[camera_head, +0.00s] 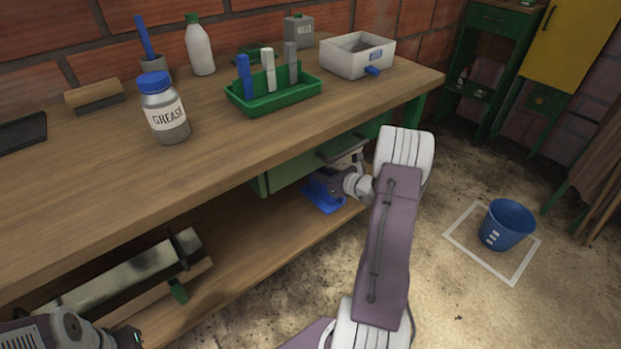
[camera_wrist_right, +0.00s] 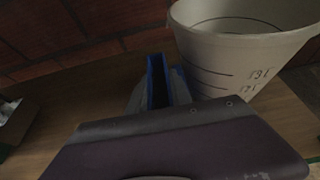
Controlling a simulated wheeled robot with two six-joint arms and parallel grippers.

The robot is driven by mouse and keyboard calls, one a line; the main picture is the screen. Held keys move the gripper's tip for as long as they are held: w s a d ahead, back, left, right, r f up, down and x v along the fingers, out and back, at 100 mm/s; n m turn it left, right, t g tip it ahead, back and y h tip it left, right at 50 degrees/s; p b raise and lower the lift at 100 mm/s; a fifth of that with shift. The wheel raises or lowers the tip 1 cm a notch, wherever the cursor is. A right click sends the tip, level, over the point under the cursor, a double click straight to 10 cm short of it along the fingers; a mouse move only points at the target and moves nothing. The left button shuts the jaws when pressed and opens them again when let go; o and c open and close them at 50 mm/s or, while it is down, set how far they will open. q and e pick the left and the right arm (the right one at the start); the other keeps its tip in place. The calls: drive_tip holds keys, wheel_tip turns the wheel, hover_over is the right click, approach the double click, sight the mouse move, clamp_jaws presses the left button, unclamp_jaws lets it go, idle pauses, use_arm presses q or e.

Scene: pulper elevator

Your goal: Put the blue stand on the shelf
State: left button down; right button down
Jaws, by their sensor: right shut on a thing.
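The blue stand (camera_head: 323,195) is low at the right end of the workbench's lower shelf (camera_head: 230,255), under the drawer. My right gripper (camera_head: 333,183) reaches in there and is shut on the stand; its fingers are partly hidden in the head view. In the right wrist view the blue stand (camera_wrist_right: 155,80) shows as an upright narrow frame between the fingers of the right gripper (camera_wrist_right: 158,88). Whether its base rests on the shelf, I cannot tell. My left gripper (camera_head: 118,338) is at the bottom left corner, its fingers not visible.
A pale bucket with litre marks (camera_wrist_right: 238,50) stands close right of the gripper in the wrist view. A long pale box-like object (camera_head: 125,275) lies on the lower shelf's left part. The bench top holds a grease jar (camera_head: 165,112) and a green tray (camera_head: 272,92). A blue bucket (camera_head: 506,224) stands on the floor.

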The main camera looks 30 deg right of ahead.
sight(316, 191)
drive_tip(key=w, duration=0.2)
drive_tip(key=w+b, duration=0.1)
drive_tip(key=w, duration=0.2)
drive_tip(key=shift+w+a, duration=0.2)
drive_tip(key=shift+w, duration=0.15)
drive_tip(key=shift+f+b, duration=1.1)
drive_tip(key=shift+f, duration=0.65)
drive_tip(key=shift+f, duration=0.2)
drive_tip(key=c, duration=1.2)
unclamp_jaws()
drive_tip(key=shift+o, duration=0.2)
drive_tip(key=shift+r, duration=0.1)
